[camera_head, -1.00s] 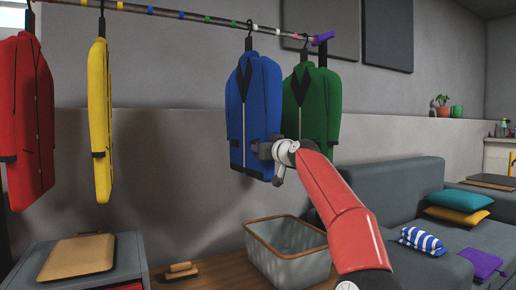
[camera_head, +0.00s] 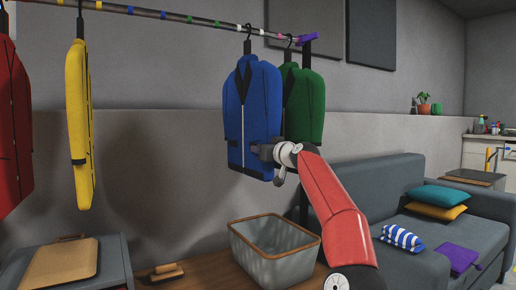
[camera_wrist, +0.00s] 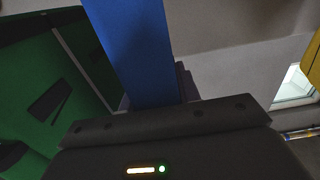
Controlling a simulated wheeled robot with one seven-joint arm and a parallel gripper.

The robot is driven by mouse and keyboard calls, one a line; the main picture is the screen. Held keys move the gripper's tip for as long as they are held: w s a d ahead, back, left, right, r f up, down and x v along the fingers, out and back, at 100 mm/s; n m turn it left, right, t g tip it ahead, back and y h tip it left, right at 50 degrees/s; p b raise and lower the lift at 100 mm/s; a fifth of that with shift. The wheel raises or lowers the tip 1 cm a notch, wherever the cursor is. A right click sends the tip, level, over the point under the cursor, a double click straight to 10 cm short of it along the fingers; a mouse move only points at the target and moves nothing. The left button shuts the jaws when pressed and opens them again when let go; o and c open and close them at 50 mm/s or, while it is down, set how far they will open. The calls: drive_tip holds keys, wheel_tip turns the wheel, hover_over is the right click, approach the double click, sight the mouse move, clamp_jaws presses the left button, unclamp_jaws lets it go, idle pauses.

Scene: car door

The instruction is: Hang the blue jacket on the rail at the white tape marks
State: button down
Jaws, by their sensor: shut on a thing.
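The blue jacket (camera_head: 252,112) is upright on its dark hanger in the head view, in front of the green jacket (camera_head: 304,105) and partly covering it. My gripper (camera_head: 266,152) is shut on the blue jacket's lower right edge. The hanger's hook overlaps the rail (camera_head: 140,10); I cannot tell whether it rests on it. The rail carries several coloured tape bands; pale ones (camera_head: 263,30) show just right of the blue jacket's hook, small and hard to make out. In the wrist view the blue jacket (camera_wrist: 135,50) rises from the gripper and hides the fingertips.
A yellow jacket (camera_head: 78,120) and a red jacket (camera_head: 14,125) hang at the left. A purple end piece (camera_head: 308,37) caps the rail. A grey basket (camera_head: 274,255) stands below, with a sofa (camera_head: 365,185) at the right. The rail is free between the yellow and blue jackets.

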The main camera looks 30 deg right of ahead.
drive_tip(key=shift+d+r, duration=0.15)
drive_tip(key=shift+d, duration=0.25)
drive_tip(key=shift+f, duration=0.3)
drive_tip(key=c, duration=1.2)
unclamp_jaws()
drive_tip(key=shift+c, duration=0.2)
drive_tip(key=o, duration=0.3)
drive_tip(key=shift+f, duration=0.1)
drive_tip(key=s+b, duration=0.5)
drive_tip(key=s, duration=0.3)
